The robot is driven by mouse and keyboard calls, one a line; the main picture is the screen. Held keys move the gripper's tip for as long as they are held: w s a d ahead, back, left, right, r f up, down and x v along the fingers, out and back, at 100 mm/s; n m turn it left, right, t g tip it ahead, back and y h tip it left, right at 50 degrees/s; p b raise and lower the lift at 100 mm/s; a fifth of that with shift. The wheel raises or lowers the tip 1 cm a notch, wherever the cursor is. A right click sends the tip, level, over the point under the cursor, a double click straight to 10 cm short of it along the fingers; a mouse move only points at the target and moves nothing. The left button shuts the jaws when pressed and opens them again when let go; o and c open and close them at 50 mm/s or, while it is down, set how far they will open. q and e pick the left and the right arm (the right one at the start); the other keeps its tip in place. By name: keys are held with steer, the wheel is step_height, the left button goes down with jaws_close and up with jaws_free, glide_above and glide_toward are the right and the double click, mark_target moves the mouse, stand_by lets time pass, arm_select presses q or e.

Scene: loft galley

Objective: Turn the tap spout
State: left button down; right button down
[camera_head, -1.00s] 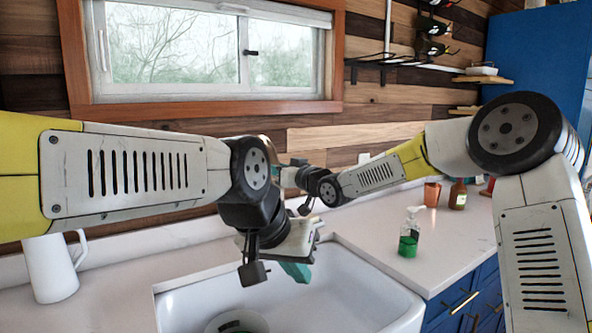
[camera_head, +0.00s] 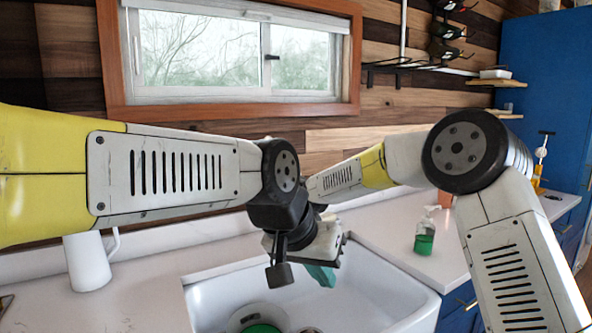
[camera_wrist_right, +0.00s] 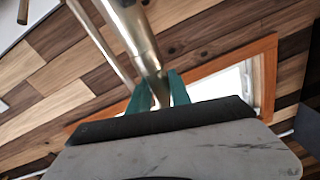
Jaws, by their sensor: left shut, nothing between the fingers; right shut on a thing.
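The tap spout (camera_wrist_right: 128,28) is a brass-coloured tube in the right wrist view, running from the top edge down to my fingers. My right gripper (camera_wrist_right: 158,88) is shut on it, with one teal finger on each side of the tube. A thinner metal tube shows to its left. In the head view my left arm hides the tap and my right gripper. My left gripper (camera_head: 322,276) is shut and empty, hanging above the white sink (camera_head: 375,300).
A white jug (camera_head: 88,262) stands on the counter at the left. A green soap bottle (camera_head: 424,240) stands right of the sink. A green item (camera_head: 262,329) lies in the sink. My forearms cross close together in front of the window wall (camera_head: 420,100).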

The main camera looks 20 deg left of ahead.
steer(key=shift+s+a, duration=0.2)
steer(key=shift+a, duration=0.15)
steer(key=c, duration=1.2)
jaws_free()
steer(key=shift+c, duration=0.2)
steer(key=shift+d, duration=0.2)
steer(key=v, duration=0.7)
steer(key=shift+s+d, duration=0.15)
steer(key=shift+s, duration=0.05)
